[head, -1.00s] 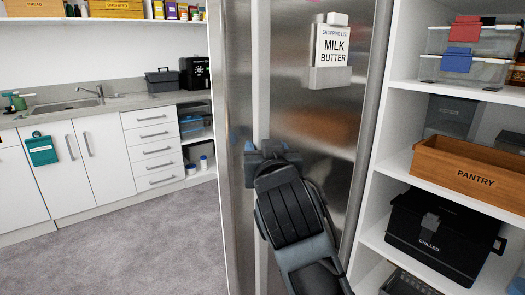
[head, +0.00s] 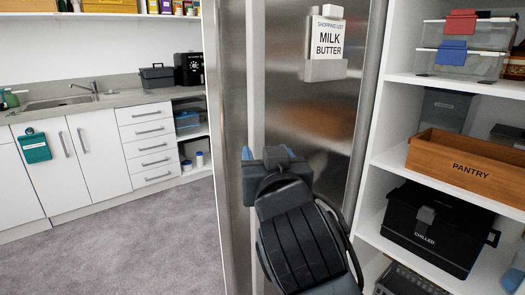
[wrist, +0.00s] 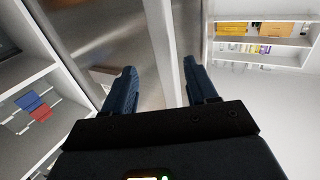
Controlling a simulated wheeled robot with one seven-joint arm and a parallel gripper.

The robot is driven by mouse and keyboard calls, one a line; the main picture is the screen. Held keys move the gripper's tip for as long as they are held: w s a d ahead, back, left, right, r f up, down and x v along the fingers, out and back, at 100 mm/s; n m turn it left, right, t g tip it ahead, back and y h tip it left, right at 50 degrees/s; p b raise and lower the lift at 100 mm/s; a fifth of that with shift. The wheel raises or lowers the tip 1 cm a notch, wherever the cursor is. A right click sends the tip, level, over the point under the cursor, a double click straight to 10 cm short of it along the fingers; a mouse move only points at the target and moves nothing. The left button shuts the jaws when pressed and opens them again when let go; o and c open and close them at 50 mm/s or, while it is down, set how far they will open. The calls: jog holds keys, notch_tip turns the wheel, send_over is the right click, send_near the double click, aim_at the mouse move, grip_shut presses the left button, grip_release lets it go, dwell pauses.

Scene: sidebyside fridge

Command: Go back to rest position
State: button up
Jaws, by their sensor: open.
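My gripper (head: 265,153) is in front of the steel fridge (head: 318,110) in the head view, its dark wrist below it. In the wrist view my gripper (wrist: 163,82) shows two blue fingers spread apart with nothing held. A pale upright strip of the fridge (wrist: 163,40) shows beyond the gap between the fingers. I cannot tell how far the fingertips are from it. The fingertips are partly hidden behind the wrist in the head view.
Open shelves with a wooden pantry box (head: 465,168) and a black chilled box (head: 433,228) stand close on the right. A counter with white drawers (head: 152,145) is at the back left. The grey carpet (head: 135,240) at left is clear.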

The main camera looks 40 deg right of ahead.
jog(key=shift+s+a, duration=0.2)
jog(key=shift+s, duration=0.2)
jog(key=s+a+f+n+y+p, duration=0.1)
jog(key=s+a+f+n+y, duration=0.2)
jog(key=s+f, duration=0.45)
jog(key=s+a+f+n+y+p, duration=0.1)
jog(key=s+a+f+n+y, duration=0.2)
jog(key=s+f, duration=0.45)
jog(key=s+f+y, duration=0.1)
jog(key=s, duration=0.9)
jog(key=s+a+f+g+y+p, duration=0.1)
jog(key=s, duration=0.9)
jog(key=shift+s+a+y+p, duration=0.25)
jog(key=shift+s+y+p, duration=0.05)
jog(key=shift+s+y, duration=0.1)
jog(key=shift+a+f, duration=0.1)
